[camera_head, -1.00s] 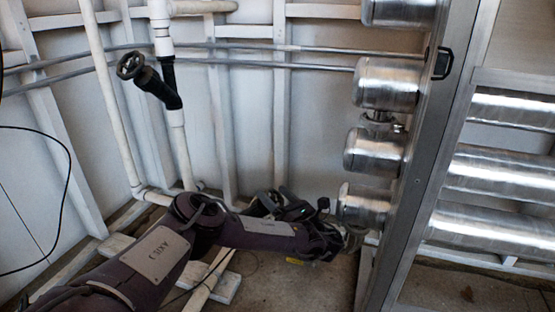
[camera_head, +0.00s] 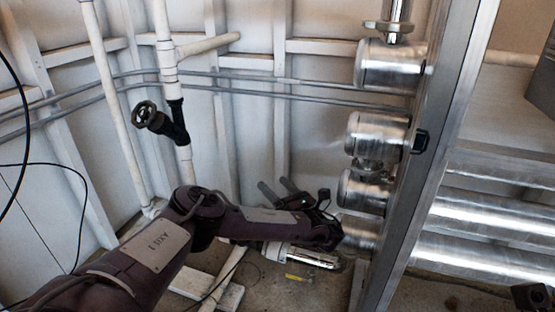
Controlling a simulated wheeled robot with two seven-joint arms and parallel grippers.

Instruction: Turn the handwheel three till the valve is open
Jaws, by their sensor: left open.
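One black handwheel (camera_head: 145,114) shows at the upper left, on a black angled valve body (camera_head: 172,126) fitted to a white vertical pipe. I see no number on it, and the frame does not show how far the valve is open. My left gripper (camera_head: 276,185) is low in the middle of the view, to the right of the handwheel and below it, well apart from it. Its two dark fingers are spread and point up and to the left, with nothing between them. My right gripper is not clearly in view.
Shiny steel cylinders (camera_head: 377,133) on a metal frame post (camera_head: 425,190) stand close to the right of my left gripper. White pipes and two thin horizontal conduits (camera_head: 240,82) run along the panelled wall. Open space lies between gripper and handwheel. A small dark thing (camera_head: 532,297) is at the bottom right corner.

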